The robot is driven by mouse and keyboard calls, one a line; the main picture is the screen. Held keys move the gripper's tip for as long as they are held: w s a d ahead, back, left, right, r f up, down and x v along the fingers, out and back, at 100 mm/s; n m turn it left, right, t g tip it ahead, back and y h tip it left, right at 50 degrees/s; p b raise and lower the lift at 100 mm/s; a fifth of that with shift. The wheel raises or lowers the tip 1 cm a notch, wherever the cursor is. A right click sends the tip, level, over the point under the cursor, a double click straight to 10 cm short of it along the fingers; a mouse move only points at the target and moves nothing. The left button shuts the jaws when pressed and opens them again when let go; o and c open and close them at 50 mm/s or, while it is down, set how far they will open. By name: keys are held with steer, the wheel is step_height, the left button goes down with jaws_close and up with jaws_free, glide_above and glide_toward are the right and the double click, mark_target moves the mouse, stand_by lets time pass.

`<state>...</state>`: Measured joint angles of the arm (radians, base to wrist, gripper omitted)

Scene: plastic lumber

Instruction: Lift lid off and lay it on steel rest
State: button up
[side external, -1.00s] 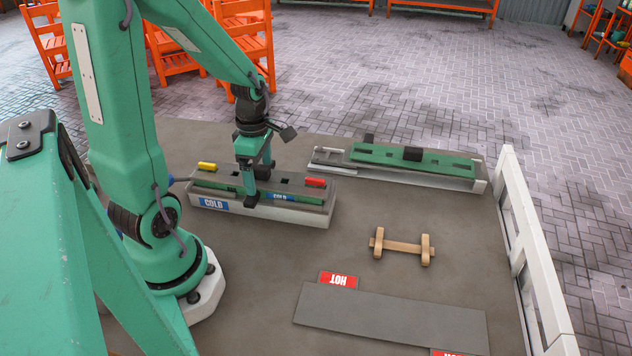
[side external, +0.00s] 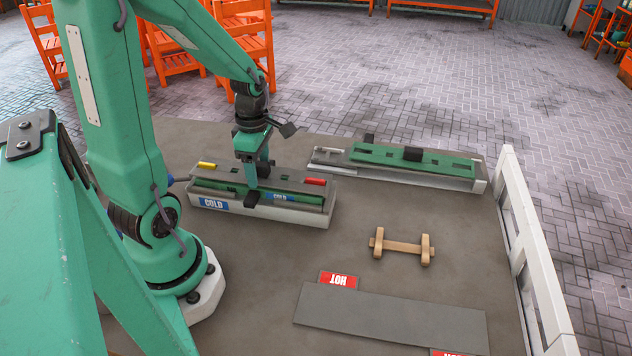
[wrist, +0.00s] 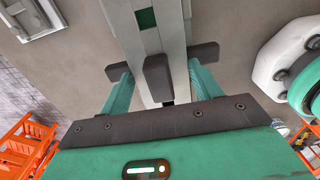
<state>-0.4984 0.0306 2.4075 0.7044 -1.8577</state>
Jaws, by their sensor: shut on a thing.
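A long pale trough (side external: 292,217) with blue COLD labels stands beside my arm's base. A grey lid with green showing lies along its top, and in the wrist view the lid (wrist: 165,42) runs up between my fingers. A metal bed (side external: 400,178), perhaps the steel rest, stands at the back right under a green slotted plate (side external: 440,164).
A yellow piece (side external: 206,165) and a red piece (side external: 315,182) show on the trough's top. A wooden piece (side external: 402,246) lies mid-table. A grey plate (side external: 390,318) with red HOT labels lies in front. A white rail (side external: 530,250) edges the right side.

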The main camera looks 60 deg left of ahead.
mark_target(264, 164)
steer(key=shift+r, duration=2.3)
steer(key=shift+w+d, duration=0.1)
steer(key=shift+w+d+m, duration=0.4)
steer(key=shift+w+m, duration=0.05)
steer(key=shift+m, duration=0.15)
steer(key=w+d+m, duration=0.1)
steer(key=d+m, duration=0.1)
steer(key=w+d+m, duration=0.2)
steer(key=m, duration=0.1)
steer(key=w+d+m, duration=0.2)
steer(key=d+m, duration=0.1)
steer(key=shift+w+f, duration=0.1)
steer(key=shift+f, duration=0.2)
steer(key=d+f+m, duration=0.1)
steer(key=d+m, duration=1.2)
steer(key=d, duration=0.3)
steer(key=d+f+m, duration=0.2)
steer(key=d+m, duration=1.1)
steer(key=d, duration=0.3)
steer(key=shift+f+m, duration=0.25)
steer(key=shift+m, duration=0.15)
